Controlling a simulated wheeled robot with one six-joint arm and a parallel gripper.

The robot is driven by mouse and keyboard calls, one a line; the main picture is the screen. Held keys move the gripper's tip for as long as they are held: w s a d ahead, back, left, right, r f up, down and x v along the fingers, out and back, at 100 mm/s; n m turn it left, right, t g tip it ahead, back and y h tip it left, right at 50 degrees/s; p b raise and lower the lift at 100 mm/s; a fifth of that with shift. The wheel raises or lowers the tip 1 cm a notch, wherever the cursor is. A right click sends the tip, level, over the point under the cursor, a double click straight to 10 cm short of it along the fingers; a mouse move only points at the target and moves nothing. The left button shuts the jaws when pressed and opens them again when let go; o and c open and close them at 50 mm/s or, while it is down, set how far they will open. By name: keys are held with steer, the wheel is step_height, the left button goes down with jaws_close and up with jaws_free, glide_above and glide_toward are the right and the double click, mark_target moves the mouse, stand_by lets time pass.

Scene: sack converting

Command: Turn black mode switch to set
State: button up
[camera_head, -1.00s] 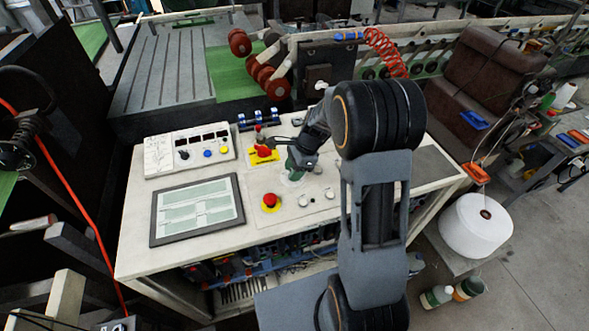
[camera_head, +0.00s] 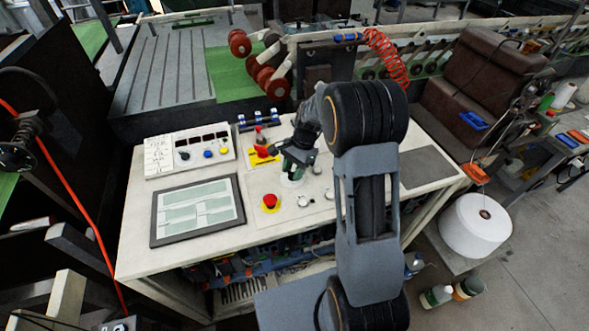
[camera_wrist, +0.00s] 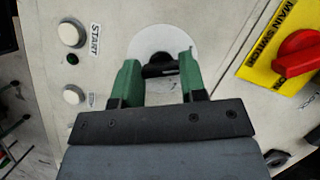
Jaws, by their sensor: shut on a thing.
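The black mode switch (camera_wrist: 160,70) shows in the wrist view as a black knob on a round pale plate (camera_wrist: 148,42). My gripper (camera_wrist: 159,72) is over it, with one green finger on each side, shut on the knob. In the head view my gripper (camera_head: 292,172) reaches down to the panel beside the red main switch. The knob is hidden there behind the fingers, though part of its pale plate shows. Any marks on the plate near the fingers are hidden or too small to read, so I cannot tell the knob's setting.
The red main switch (camera_wrist: 299,55) on its yellow plate is right of my gripper in the wrist view. A white START button (camera_wrist: 71,34) and another white button (camera_wrist: 74,95) are at left. A red emergency button (camera_head: 270,202) and a screen (camera_head: 197,209) are nearby.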

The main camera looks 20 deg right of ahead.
steer(key=shift+a+n+g, duration=0.1)
steer(key=shift+n+g, duration=0.5)
steer(key=shift+n, duration=1)
steer(key=shift+h, duration=0.3)
steer(key=o, duration=0.9)
steer(key=shift+w, duration=0.1)
steer(key=b+v, duration=0.1)
steer(key=v, duration=1.2)
steer(key=shift+w+r, duration=0.1)
steer(key=shift+r, duration=0.3)
